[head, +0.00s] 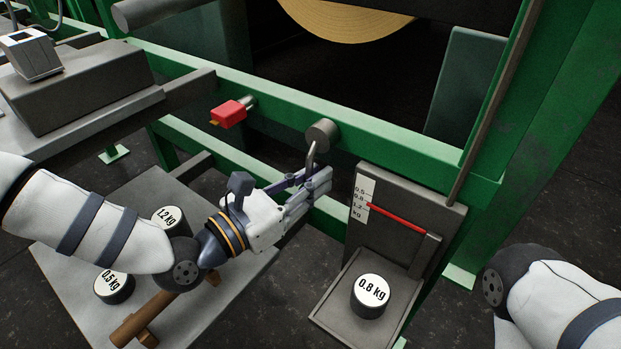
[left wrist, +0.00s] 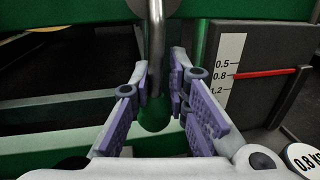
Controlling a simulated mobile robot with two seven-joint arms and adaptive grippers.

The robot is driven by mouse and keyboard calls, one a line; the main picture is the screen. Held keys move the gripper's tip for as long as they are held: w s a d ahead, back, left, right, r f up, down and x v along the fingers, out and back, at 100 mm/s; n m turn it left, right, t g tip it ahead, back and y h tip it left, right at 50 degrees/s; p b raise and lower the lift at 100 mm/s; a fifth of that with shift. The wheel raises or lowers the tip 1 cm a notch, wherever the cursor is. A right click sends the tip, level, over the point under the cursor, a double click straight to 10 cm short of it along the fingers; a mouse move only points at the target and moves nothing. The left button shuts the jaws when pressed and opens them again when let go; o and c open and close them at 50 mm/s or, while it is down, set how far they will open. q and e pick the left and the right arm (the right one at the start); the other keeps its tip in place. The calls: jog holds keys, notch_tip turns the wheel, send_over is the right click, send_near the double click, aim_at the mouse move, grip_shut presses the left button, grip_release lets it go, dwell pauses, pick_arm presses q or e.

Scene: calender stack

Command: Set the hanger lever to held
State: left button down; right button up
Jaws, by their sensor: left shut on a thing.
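The hanger lever is a bent metal rod (head: 312,155) hanging from a round grey pivot (head: 322,133) on the green beam. In the left wrist view the lever (left wrist: 156,45) points down and ends in a green knob (left wrist: 156,115). My left gripper (head: 312,186) is shut on the lever, with one purple-padded finger (left wrist: 140,82) on each side of it. The fingers partly hide its lower end in the head view. My right arm shows at the lower right, but its gripper is out of view.
Right of the lever, a balance (head: 400,205) holds a 0.8 kg weight (head: 371,296); its red pointer (head: 398,217) is near 0.8. A red block (head: 229,113) sticks out of the beam (head: 285,107) on the left. 1.2 kg (head: 169,217) and 0.5 kg (head: 114,284) weights stand on a grey plate (head: 70,240).

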pick_arm(q)
jog(key=shift+a+f, duration=0.1)
jog(key=w+a+m+p, duration=0.1)
jog(key=m, duration=0.1)
jog(key=w+a+r+m+y+p, duration=0.1)
jog(key=m, duration=0.2)
jog(key=a+m+y+p, duration=0.1)
jog(key=a+m, duration=0.1)
jog(key=m, duration=0.1)
jog(key=shift+w+r+g+p, duration=0.3)
jog(key=shift+w+r, duration=0.1)
jog(key=shift+w+a+r, duration=0.1)
jog(key=shift+w+r, duration=0.1)
jog(key=shift+w, duration=0.05)
dwell(0.4)
jog(key=c, duration=1.3)
grip_release()
jog(key=shift+a, duration=0.1)
jog(key=shift+s, duration=0.1)
jog(key=v, duration=1.2)
jog(key=shift+s+f, duration=0.1)
jog(key=shift+f, duration=0.05)
